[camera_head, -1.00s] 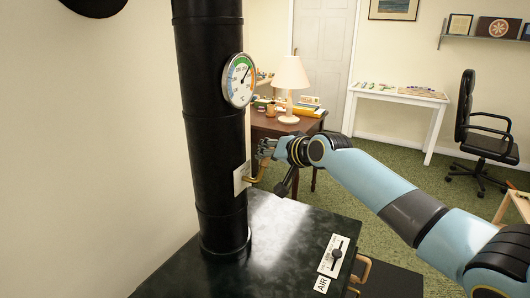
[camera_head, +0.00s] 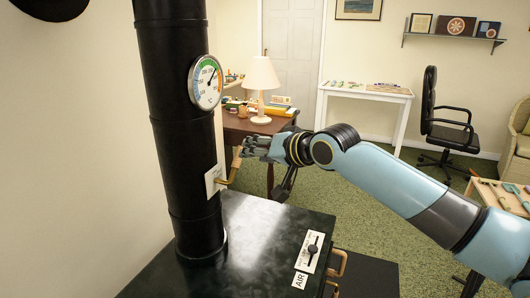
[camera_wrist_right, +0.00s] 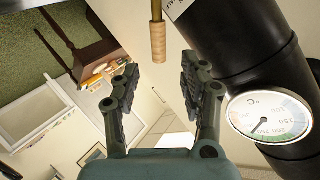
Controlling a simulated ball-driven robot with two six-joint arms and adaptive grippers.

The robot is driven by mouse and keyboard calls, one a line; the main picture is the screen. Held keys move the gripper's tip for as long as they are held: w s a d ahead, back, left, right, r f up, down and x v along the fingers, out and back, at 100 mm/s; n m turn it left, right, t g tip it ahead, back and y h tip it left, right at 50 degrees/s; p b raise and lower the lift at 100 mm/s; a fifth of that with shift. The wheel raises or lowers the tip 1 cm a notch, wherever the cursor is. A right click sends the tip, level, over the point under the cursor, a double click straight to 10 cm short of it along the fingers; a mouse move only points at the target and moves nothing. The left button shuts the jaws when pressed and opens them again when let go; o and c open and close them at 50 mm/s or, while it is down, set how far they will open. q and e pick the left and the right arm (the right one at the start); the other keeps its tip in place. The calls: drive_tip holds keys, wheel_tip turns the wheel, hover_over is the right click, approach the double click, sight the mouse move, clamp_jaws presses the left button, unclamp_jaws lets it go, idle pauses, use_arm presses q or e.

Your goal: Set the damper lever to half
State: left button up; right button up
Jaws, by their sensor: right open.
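The damper lever (camera_head: 233,172) is a brass rod with a tan grip. It sticks out from a white plate (camera_head: 212,181) on the black stovepipe (camera_head: 183,125). My right gripper (camera_head: 248,147) is just right of the lever's upper end, its fingers pointing left toward the pipe. In the right wrist view the lever's grip (camera_wrist_right: 158,42) hangs from the top edge, its end just ahead of the gap between the open fingers (camera_wrist_right: 160,82). Neither finger visibly touches it. My left gripper is out of view.
A round thermometer dial (camera_head: 205,82) is fixed on the pipe above the lever. The dark stove top (camera_head: 255,235) lies below, with an AIR slider (camera_head: 312,250) and a brass handle (camera_head: 337,263) at its right. A desk with a lamp (camera_head: 262,85) stands behind.

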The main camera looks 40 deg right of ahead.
drive_tip(key=v, duration=0.3)
drive_tip(key=shift+s+r, duration=0.15)
drive_tip(key=shift+s, duration=0.2)
